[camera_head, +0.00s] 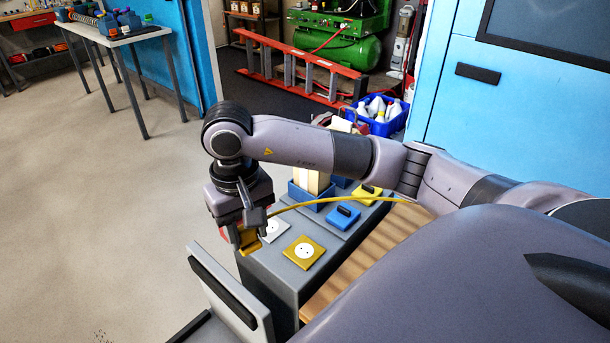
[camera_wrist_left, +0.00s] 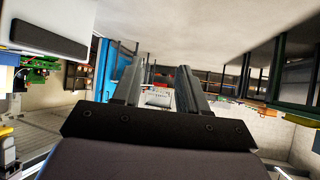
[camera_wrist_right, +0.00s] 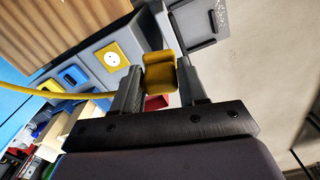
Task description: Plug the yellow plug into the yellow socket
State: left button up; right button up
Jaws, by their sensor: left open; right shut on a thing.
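The yellow plug (camera_wrist_right: 160,75) is between the fingers of my right gripper (camera_wrist_right: 158,90), which is shut on it. In the head view the plug (camera_head: 250,243) hangs in my right gripper (camera_head: 245,232), near the left edge of the grey bench top. A yellow cable (camera_head: 340,200) runs from it to the right. The yellow socket (camera_head: 304,252) is a square plate with a round white face on the bench, just right of the plug and apart from it. It also shows in the right wrist view (camera_wrist_right: 112,58). My left gripper (camera_wrist_left: 160,85) is open and empty.
Behind are a blue block (camera_head: 344,216), a yellow block (camera_head: 369,194) and a blue bin (camera_head: 312,199). A wooden slatted surface (camera_head: 375,245) lies right of the grey bench (camera_head: 275,272). A grey panel (camera_head: 228,293) stands in front.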

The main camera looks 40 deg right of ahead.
pick_arm(q)
jog(key=w+d+f+b, duration=0.1)
jog(key=d+f+b, duration=0.1)
jog(key=f+b, duration=0.4)
jog(key=w+d+f+h+b, duration=0.1)
jog(key=f+b, duration=0.6)
jog(key=b, duration=0.7)
jog(key=shift+w+d+m, duration=0.25)
jog(key=shift+d+m, duration=0.05)
jog(key=shift+d, duration=0.15)
pick_arm(e)
jog(key=w+d+f+n, duration=0.2)
jog(key=d+f+n, duration=0.5)
jog(key=d+n, duration=0.2)
jog(key=w+d+f+n, duration=0.2)
jog(key=d+f+n, duration=0.6)
jog(key=n, duration=0.3)
jog(key=shift+w+d+n, duration=0.4)
jog(key=shift+d, duration=0.3)
pick_arm(q)
jog(key=shift+f, duration=0.1)
